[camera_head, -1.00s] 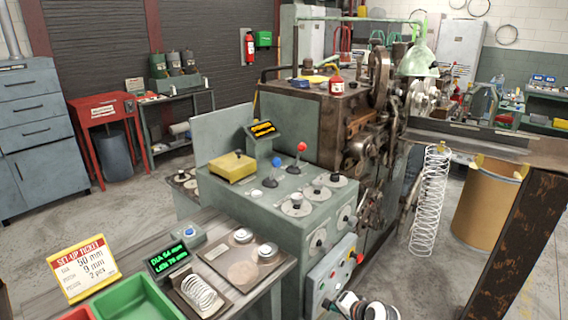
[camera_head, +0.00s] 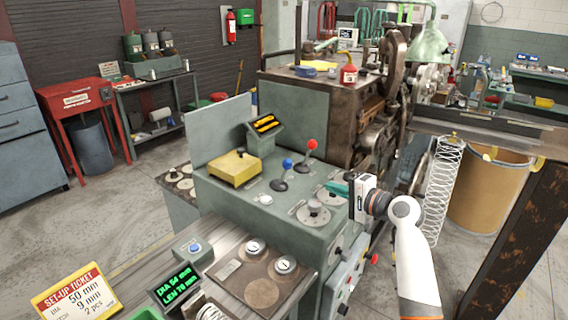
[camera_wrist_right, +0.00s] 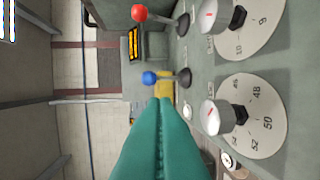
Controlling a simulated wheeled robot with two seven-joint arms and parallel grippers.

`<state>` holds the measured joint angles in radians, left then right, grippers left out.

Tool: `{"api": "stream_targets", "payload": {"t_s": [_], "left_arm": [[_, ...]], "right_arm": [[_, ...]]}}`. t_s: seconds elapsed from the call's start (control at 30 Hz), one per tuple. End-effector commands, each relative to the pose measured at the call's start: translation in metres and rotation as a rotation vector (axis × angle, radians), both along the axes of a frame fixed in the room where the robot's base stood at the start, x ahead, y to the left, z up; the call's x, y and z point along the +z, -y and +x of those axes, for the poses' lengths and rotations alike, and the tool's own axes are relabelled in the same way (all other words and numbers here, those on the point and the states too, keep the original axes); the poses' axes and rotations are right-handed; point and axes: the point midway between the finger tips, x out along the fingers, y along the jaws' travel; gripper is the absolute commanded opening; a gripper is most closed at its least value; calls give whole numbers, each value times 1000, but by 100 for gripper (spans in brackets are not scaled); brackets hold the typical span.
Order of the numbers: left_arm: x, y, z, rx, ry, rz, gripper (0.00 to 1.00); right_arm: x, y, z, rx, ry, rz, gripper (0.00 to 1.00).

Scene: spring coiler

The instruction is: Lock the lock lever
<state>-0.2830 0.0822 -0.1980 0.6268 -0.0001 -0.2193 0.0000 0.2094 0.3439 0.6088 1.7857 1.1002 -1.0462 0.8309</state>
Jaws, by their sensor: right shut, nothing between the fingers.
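Two levers stand on the sloped green console (camera_head: 235,212): one with a red ball (camera_head: 311,145) and one with a blue ball (camera_head: 287,163). Which one is the lock lever is not readable. In the wrist view the red ball (camera_wrist_right: 139,12) is at the top and the blue ball (camera_wrist_right: 149,77) is just beyond my fingertips. My right gripper (camera_head: 336,188) has teal fingers pressed together, empty, over the console's right part. It fills the lower middle of the wrist view (camera_wrist_right: 164,106). It appears apart from both levers. My left gripper is not in view.
Dials with silver knobs, one marked around 50 (camera_wrist_right: 268,122), lie beside my fingers. A yellow box (camera_head: 234,168) and a small display (camera_head: 264,125) are on the console's left. The spring coiler machine (camera_head: 335,95) rises behind; a hanging wire spring (camera_head: 441,190) is at right.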

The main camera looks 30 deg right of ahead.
Motion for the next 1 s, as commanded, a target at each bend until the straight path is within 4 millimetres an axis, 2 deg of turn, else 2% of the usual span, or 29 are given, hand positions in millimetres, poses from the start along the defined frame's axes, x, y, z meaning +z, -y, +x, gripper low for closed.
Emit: {"api": "stream_targets", "payload": {"t_s": [0.13, 0.4, 0.53, 0.67, 0.8, 1.0], "left_arm": [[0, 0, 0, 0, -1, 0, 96], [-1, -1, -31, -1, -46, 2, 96], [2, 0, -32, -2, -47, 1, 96], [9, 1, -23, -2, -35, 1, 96], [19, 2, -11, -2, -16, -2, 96], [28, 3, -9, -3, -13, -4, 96]], "right_arm": [[1, 0, 0, 0, 2, 0, 0], [1, 0, 1, 0, 1, 0, 0], [1, -2, 10, -1, 2, 4, 0], [-2, -6, 31, 1, 1, 6, 0], [-7, -12, 61, 1, 2, 8, 0], [-14, -21, 101, 1, 1, 4, 0]]}}
